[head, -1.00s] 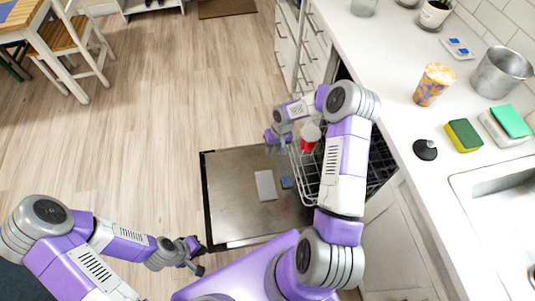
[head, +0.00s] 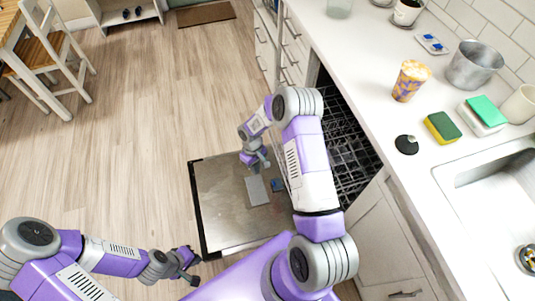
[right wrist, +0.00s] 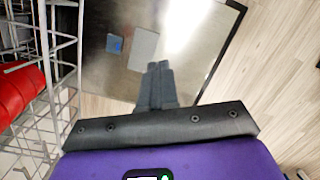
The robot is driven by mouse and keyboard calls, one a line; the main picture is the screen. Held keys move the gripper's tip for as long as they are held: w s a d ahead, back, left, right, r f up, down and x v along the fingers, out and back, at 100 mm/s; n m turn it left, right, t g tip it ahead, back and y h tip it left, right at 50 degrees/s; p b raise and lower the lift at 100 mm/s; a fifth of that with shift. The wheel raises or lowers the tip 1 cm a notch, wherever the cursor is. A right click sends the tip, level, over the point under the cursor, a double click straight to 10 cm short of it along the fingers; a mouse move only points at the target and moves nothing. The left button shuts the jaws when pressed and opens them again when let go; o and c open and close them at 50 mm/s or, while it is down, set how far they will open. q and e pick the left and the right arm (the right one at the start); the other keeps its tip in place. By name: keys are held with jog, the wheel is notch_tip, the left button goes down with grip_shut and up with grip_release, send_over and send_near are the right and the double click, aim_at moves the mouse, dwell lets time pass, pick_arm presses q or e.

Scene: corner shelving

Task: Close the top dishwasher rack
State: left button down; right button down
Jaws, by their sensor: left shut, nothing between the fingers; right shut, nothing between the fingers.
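The dishwasher door (head: 222,205) lies open and flat, low over the floor. The white wire rack (right wrist: 50,60) stands at the left of the right wrist view, with a red item (right wrist: 18,95) inside it. In the head view my right arm hides most of this rack; a thin strip of its edge (head: 278,150) shows. My right gripper (head: 260,167) is shut and empty, beside the rack's outer side and above the door. Its closed fingers (right wrist: 158,67) show in the right wrist view, apart from the rack. My left gripper (head: 193,271) is shut and empty near the door's near edge.
Dark wire racking (head: 345,140) shows inside the dishwasher under the counter (head: 375,110). The counter holds a patterned cup (head: 410,80), a metal pot (head: 474,65) and sponges (head: 441,127). Wood floor (head: 130,150) left of the door is clear.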

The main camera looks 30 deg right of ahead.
jog(key=w+a+r+n+g+h+p, duration=0.15)
jog(key=w+r+n+h, duration=0.35)
jog(key=r+n+h, duration=0.5)
jog(key=n+b, duration=0.2)
jog(key=b, duration=0.1)
send_near(279, 155)
jog(key=shift+t+y, duration=0.25)
jog(key=shift+y, duration=0.05)
jog(key=x, duration=0.5)
jog(key=shift+f, duration=0.45)
jog(key=shift+s+d, duration=0.1)
jog(key=shift+d, duration=0.4)
jog(key=shift+d, duration=0.1)
